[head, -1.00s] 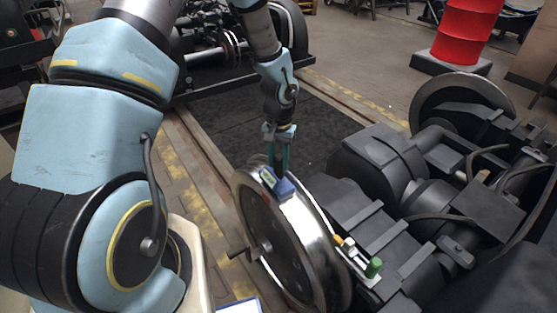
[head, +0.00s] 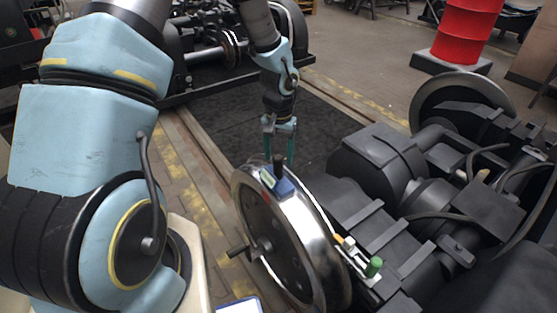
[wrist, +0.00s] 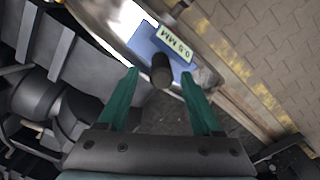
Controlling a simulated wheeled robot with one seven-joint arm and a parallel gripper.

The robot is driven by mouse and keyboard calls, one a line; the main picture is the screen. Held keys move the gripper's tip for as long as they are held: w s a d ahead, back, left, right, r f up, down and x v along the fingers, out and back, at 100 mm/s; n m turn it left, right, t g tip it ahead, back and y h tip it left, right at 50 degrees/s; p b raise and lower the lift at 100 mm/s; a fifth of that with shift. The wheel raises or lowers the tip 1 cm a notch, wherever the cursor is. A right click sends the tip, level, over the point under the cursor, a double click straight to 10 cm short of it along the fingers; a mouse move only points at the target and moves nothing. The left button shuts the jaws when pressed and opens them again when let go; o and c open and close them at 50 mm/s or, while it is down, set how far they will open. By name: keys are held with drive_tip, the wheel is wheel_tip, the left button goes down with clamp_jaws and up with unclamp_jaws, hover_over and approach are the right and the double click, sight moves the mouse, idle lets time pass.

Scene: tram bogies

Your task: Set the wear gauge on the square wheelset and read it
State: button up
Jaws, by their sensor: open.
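The wear gauge (head: 283,187) is a blue block with a black upright handle and a small pale display. It sits on top of the rim of the near steel wheel (head: 318,230) of the wheelset. My gripper (head: 279,157) is open and empty just above the gauge. Its two green fingers, also in the wrist view (wrist: 160,74), stand apart on either side of the handle's top, with no visible contact.
A small tray with a green-capped item (head: 374,266) lies on the bogie frame right of the wheel. A crank handle (head: 240,252) sticks out left of the wheel. Dark bogie parts (head: 390,170) crowd the right. A red drum (head: 468,32) stands behind. Dark floor beyond the wheel is clear.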

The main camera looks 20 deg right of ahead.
wheel_tip(320, 180, up, 10)
drive_tip(key=b, duration=0.1)
drive_tip(key=s+a+r+n, duration=0.1)
drive_tip(key=a+r+n, duration=0.1)
drive_tip(key=a, duration=0.6)
drive_tip(key=s+a+r+n+t, duration=0.1)
drive_tip(key=s+a+r+n, duration=0.1)
drive_tip(key=a, duration=0.7)
drive_tip(key=s+a+r+n+t, duration=0.1)
drive_tip(key=a+r+n, duration=0.1)
drive_tip(key=a, duration=0.7)
drive_tip(key=shift+s+a+r+n, duration=0.15)
drive_tip(key=shift+s+r+n, duration=0.15)
drive_tip(key=shift+s+n, duration=0.1)
